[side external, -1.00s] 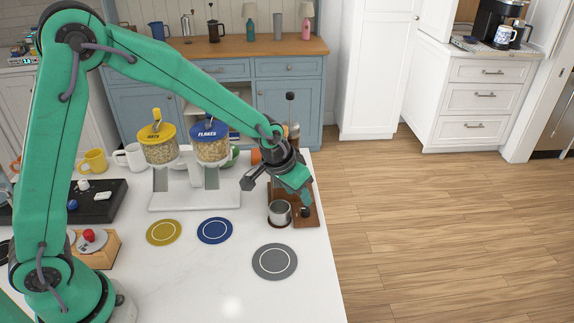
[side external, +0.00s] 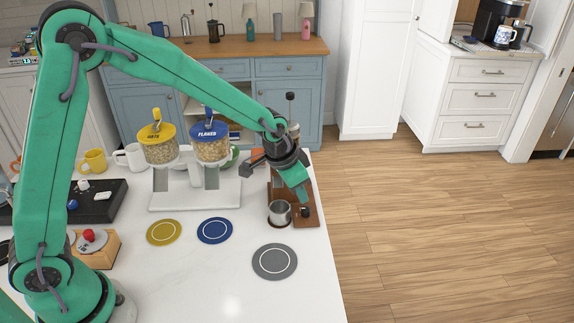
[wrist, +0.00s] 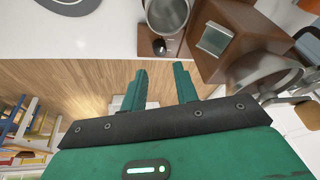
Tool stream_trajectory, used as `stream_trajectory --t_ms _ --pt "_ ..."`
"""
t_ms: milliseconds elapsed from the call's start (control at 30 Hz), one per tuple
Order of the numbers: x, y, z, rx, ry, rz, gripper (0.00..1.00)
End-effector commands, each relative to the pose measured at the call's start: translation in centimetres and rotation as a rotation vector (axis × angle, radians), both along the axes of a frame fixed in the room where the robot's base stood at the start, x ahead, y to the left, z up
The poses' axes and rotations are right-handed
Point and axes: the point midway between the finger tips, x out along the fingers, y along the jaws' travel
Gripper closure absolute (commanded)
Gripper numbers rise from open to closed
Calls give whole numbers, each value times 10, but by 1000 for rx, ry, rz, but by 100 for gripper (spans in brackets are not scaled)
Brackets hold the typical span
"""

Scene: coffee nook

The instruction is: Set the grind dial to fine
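A coffee grinder with a brown wooden base (side external: 308,210) stands near the right edge of the white counter. A small black knob (side external: 305,211) sits on its base beside a metal cup (side external: 279,212). In the wrist view the knob (wrist: 159,46) shows below the cup (wrist: 167,12), at the edge of the brown body (wrist: 240,30). I cannot read any setting on it. My gripper (side external: 302,194) is just above the base, near the knob. In the wrist view its two green fingers (wrist: 160,86) are apart with nothing between them; the knob lies beyond their tips.
Two cereal dispensers on a white stand (side external: 225,196) are left of the grinder. Yellow (side external: 164,232), blue (side external: 214,230) and grey (side external: 274,261) round mats lie on the counter. A wooden box with a red knob (side external: 89,235) is at left. The front middle counter is clear.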

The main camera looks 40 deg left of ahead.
Motion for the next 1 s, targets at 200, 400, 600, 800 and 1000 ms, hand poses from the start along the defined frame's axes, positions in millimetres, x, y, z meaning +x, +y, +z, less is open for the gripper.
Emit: stream_trajectory --t_ms 200,400,600,800,1000 --pt "6 -1 0 102 18 -278 70" --pt "10 -1 0 188 36 -545 70" --pt "14 -2 0 263 54 -816 70" --pt "18 -2 1 326 69 -1090 70" --pt "21 -2 2 378 80 -1365 70"
